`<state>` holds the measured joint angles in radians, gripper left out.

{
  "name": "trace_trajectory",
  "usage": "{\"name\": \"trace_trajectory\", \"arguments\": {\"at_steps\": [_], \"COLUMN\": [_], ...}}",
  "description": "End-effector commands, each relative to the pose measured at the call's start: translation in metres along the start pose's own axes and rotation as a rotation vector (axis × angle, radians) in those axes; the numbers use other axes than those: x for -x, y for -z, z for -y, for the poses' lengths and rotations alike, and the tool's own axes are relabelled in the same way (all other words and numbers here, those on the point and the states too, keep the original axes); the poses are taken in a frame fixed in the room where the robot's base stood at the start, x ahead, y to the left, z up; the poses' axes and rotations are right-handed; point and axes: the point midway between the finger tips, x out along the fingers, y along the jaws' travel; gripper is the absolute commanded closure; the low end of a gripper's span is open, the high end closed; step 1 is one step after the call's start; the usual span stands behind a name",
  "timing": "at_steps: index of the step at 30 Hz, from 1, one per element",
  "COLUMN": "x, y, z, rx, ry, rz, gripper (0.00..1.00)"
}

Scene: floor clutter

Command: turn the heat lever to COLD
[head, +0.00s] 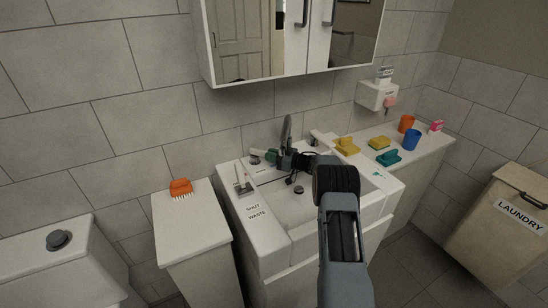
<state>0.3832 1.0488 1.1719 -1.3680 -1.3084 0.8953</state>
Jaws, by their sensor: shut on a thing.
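The white sink (302,208) stands against the tiled wall, with a grey tap spout (287,131) at its back. My gripper (276,160) is at the back left of the basin, left of the spout's base. It is shut on a small part there, which I take to be the heat lever; the jaws and wrist hide most of it. A green piece (269,154) shows at the jaws. I cannot make out a COLD mark or which way the lever points. My arm comes in from the front right, across the basin.
A waste lever (240,181) stands on the sink's left rim. An orange brush (181,187) lies on the left cabinet. Yellow and teal items, an orange cup (406,123) and a blue cup (411,140) stand on the right counter. A mirror cabinet (290,40) hangs above.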

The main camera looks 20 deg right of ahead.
Motion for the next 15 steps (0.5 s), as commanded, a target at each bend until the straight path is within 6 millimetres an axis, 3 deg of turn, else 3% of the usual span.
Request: {"name": "trace_trajectory", "arguments": {"at_steps": [10,11,15], "x": [-0.0003,-0.0003,0.0008], "y": [0.0038,0.0038,0.003], "z": [-0.0004,-0.0004,-0.0009], "rx": [0.004,0.004,0.003], "ry": [0.004,0.004,0.003], "rz": [-0.007,-0.007,-0.006], "gripper": [1.0,0.82,0.69]}}
